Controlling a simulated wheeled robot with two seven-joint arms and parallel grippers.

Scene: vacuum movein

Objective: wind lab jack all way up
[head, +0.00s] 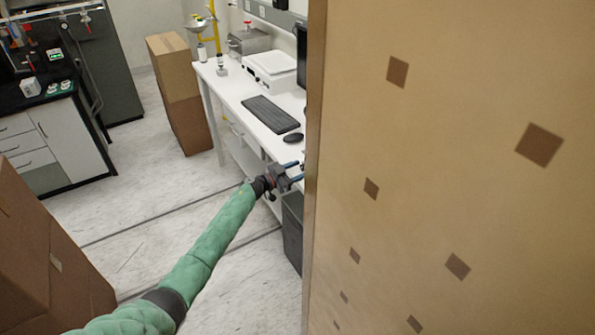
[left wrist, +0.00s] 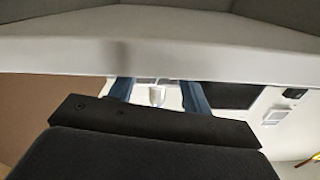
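I cannot make out a lab jack in either view. My left gripper (head: 296,172) is at the front edge of the white bench (head: 232,92), near the black mouse (head: 293,137). Its blue fingers are spread apart, and they also show in the left wrist view (left wrist: 158,95). A small white object (left wrist: 157,91) shows beyond the gap between them; I cannot tell what it is. Nothing is seen gripped. A tall tan panel hides the bench to the right of the gripper. My right gripper is out of view.
The tan panel (head: 450,130) with brown diamonds fills the right side, close by. The bench holds a keyboard (head: 271,114) and a white device (head: 271,70). Cardboard boxes stand at the back (head: 172,68) and lower left (head: 40,260). The floor between is clear.

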